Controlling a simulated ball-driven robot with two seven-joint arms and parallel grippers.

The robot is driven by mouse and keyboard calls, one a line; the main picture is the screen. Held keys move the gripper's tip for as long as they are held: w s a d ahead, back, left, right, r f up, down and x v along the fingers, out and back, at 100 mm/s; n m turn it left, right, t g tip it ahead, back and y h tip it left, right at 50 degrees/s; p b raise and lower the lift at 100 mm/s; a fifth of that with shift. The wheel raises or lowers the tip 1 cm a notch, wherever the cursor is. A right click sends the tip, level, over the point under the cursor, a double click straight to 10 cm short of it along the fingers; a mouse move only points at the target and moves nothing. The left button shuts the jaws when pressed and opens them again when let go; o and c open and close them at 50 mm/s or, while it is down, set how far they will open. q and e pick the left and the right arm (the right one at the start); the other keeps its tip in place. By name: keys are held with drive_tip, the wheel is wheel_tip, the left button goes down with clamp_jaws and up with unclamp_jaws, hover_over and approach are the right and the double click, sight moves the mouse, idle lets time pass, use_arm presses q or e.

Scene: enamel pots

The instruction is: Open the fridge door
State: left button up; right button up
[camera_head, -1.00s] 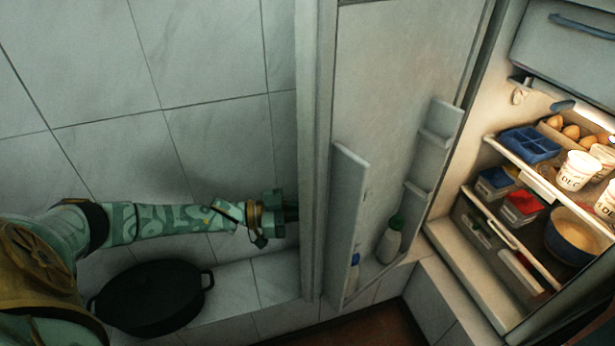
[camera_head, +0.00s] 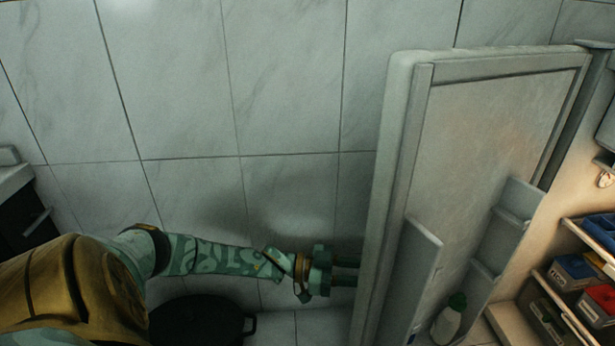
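The fridge door (camera_head: 480,150) stands wide open, its inner side with shelves facing right and its thick edge facing me. The lit fridge interior (camera_head: 575,280) shows at the right edge, cut off by the frame. My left gripper (camera_head: 345,272) is at the outer side of the door, near its edge. Its fingers reach to the door, and their tips are hard to make out against it. A handle is hidden from this view. My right gripper is out of view.
A black pot (camera_head: 200,322) sits low beneath my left arm. A bottle with a green cap (camera_head: 449,318) stands in the lower door shelf. A tiled wall (camera_head: 240,80) lies behind. A dark cabinet (camera_head: 25,210) is at the far left.

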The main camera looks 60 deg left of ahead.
use_arm(q)
drive_tip(key=p+v, duration=0.2)
drive_tip(key=v, duration=1.2)
drive_tip(key=shift+a+p, duration=0.25)
drive_tip(key=shift+p, duration=0.05)
drive_tip(key=shift+s+r, duration=0.1)
drive_tip(key=shift+s, duration=0.05)
clamp_jaws()
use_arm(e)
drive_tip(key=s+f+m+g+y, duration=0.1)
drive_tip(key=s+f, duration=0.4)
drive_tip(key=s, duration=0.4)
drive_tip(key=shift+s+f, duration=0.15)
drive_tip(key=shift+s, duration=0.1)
